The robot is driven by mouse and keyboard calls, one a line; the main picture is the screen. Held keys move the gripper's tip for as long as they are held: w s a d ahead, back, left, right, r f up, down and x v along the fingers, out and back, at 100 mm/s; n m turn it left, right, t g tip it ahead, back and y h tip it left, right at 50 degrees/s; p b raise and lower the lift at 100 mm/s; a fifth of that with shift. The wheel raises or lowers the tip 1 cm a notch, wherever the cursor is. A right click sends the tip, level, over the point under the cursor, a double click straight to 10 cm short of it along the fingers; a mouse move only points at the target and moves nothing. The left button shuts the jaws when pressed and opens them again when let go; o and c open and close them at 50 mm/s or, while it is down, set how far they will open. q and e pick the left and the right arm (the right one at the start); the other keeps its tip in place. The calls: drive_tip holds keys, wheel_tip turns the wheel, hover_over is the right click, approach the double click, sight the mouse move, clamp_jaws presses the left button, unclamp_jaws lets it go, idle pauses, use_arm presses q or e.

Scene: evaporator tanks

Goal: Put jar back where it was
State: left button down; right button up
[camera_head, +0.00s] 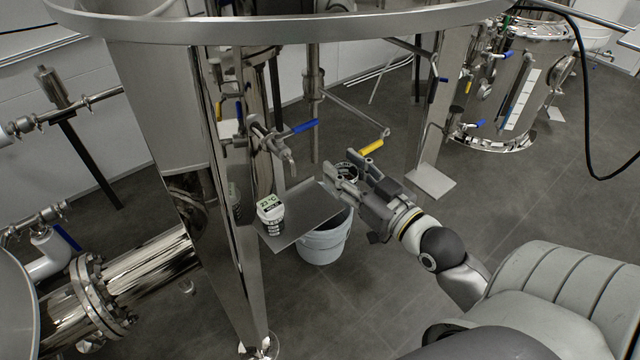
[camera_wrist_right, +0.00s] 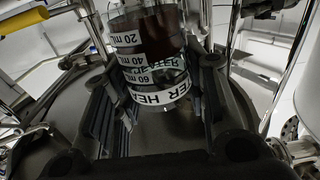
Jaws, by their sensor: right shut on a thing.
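A clear jar (camera_wrist_right: 150,60) with dark liquid, volume marks and a lettered band stands between my finger pads in the right wrist view. In the head view it shows as a small dark-and-clear round shape (camera_head: 348,171), partly hidden behind my right gripper (camera_head: 338,183). My right gripper is shut on the jar and holds it near the right end of a small metal shelf (camera_head: 305,207). I cannot tell whether the jar touches anything below. My left gripper is not in view.
A white cup with a 23 °C display (camera_head: 270,212) stands on the shelf's left part. A grey bucket (camera_head: 325,242) is below. Valves with blue (camera_head: 304,127) and yellow (camera_head: 371,147) handles are close by. A tank leg (camera_head: 232,250) stands left. The shelf's middle is clear.

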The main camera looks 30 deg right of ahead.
drive_tip(key=w+f, duration=0.3)
drive_tip(key=w, duration=0.1)
drive_tip(key=w+f, duration=0.4)
drive_tip(key=shift+b, duration=0.4)
drive_tip(key=shift+w+f, duration=0.15)
drive_tip(key=shift+f, duration=0.75)
drive_tip(key=shift+w+f, duration=0.1)
drive_tip(key=shift+f, duration=0.8)
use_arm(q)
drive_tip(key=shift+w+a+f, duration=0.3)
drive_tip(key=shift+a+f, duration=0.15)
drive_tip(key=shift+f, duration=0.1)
use_arm(e)
drive_tip(key=shift+f+b, duration=0.15)
drive_tip(key=shift+b, duration=0.15)
drive_tip(key=o, duration=1.1)
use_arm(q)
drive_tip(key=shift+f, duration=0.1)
use_arm(e)
drive_tip(key=shift+o, duration=0.2)
